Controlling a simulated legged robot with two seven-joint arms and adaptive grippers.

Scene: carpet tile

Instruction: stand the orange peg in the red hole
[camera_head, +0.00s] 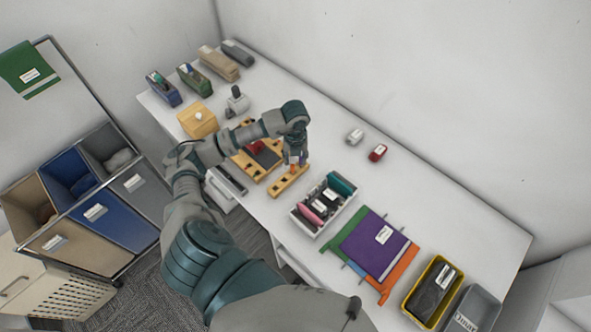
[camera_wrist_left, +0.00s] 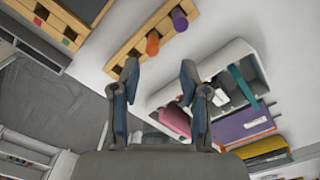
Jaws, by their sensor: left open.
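The orange peg (camera_wrist_left: 152,43) stands in a wooden rack (camera_wrist_left: 127,50) beside a purple peg (camera_wrist_left: 179,19) in the left wrist view. In the head view the rack (camera_head: 275,190) lies on the white table, and the orange peg (camera_head: 293,168) is partly hidden by my gripper. My left gripper (camera_wrist_left: 159,67) is open and empty, its fingertips just short of the orange peg; it also shows in the head view (camera_head: 296,160). A wooden board (camera_wrist_left: 55,26) with a red mark (camera_wrist_left: 38,21) and a green mark is at top left; whether the red mark is the hole is unclear. My right gripper is out of view.
A white bin (camera_head: 317,216) of mixed items stands right of the rack. A purple folder (camera_head: 375,245) and a yellow tray (camera_head: 418,305) lie farther right. A wooden box (camera_head: 198,121) is behind the board. Table is clear toward the wall, past small red and white items.

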